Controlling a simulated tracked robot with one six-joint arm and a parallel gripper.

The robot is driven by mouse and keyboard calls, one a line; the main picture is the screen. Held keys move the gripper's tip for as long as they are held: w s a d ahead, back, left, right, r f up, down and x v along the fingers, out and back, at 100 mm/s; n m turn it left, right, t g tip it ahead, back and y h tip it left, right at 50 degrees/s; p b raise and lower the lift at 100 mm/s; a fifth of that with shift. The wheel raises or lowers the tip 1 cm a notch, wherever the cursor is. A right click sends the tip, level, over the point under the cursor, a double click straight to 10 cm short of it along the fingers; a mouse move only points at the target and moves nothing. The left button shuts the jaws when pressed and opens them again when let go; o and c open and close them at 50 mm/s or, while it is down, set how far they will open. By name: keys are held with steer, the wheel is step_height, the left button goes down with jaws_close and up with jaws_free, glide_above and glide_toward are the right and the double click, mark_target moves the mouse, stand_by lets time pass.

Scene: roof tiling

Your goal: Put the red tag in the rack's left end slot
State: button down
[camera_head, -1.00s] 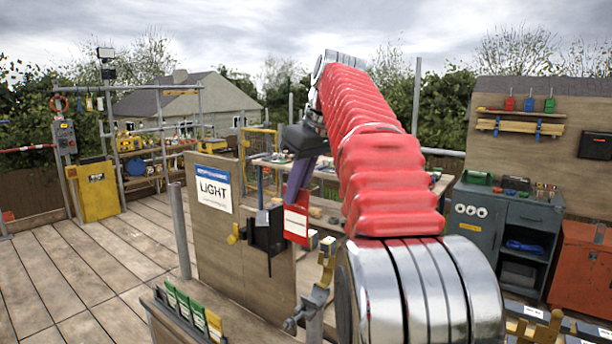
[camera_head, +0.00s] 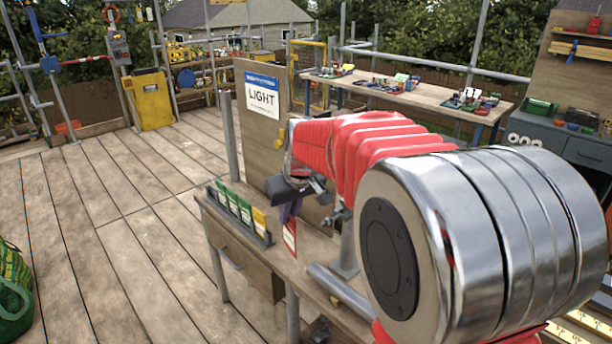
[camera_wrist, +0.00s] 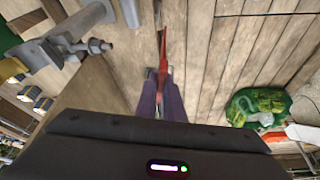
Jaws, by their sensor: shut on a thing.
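The red tag (camera_head: 290,238), red with a white face, hangs upright in my gripper (camera_head: 288,212). In the wrist view it shows edge-on as a thin red strip (camera_wrist: 163,62) between the purple fingers of my gripper (camera_wrist: 160,90), which are shut on it. The dark rack (camera_head: 268,240) stands on the wooden bench and holds several green tags (camera_head: 233,207) and a yellow tag (camera_head: 259,222). The held tag is at the right of the rack in the head view, apart from it. A bare dark part of the rack shows left of the first green tag.
An upright wooden panel with a LIGHT sign (camera_head: 262,93) stands behind the rack. A grey metal clamp (camera_wrist: 65,45) is left of my fingers in the wrist view. A green bag (camera_wrist: 256,108) lies on the deck.

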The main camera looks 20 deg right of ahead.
steer(key=a+f, duration=0.4)
steer(key=f, duration=0.3)
steer(key=a+f+m, duration=0.1)
steer(key=a+f, duration=0.3)
steer(key=f, duration=0.4)
steer(key=shift+a+f, duration=0.3)
steer(key=shift+a, duration=0.05)
